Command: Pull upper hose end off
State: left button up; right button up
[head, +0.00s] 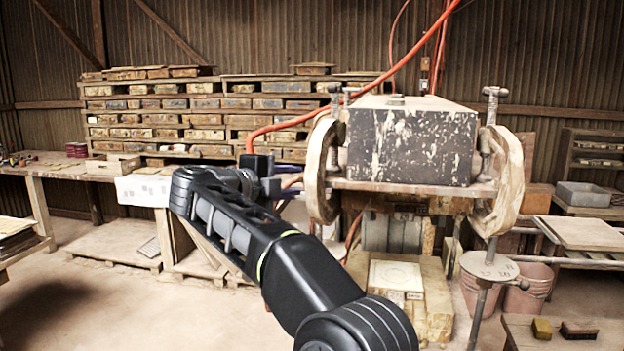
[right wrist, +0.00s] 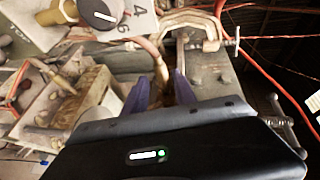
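An orange hose (head: 310,112) hangs from above on the right and curves down to the left, passing behind my right gripper in the head view. My right gripper (head: 284,192) is at the left side of the press (head: 410,145). In the right wrist view its two purple fingers (right wrist: 158,88) are apart. A pinkish-brown hose (right wrist: 157,62) runs down into the gap between them, and no contact with either finger is clear. I cannot tell which hose end this is. The hose's lower part is hidden behind the gripper body. My left gripper is not in view.
A clamp (right wrist: 205,42) and a white plate with a black knob (right wrist: 98,12) are close to the fingers in the right wrist view. Shelves of tiles (head: 200,118) line the back wall. Open floor lies at front left.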

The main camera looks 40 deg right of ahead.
jog(key=p+x, duration=0.2)
jog(key=x, duration=0.6)
jog(key=shift+p, duration=0.3)
grip_shut()
jog(key=shift+f, duration=0.1)
dwell(1.1)
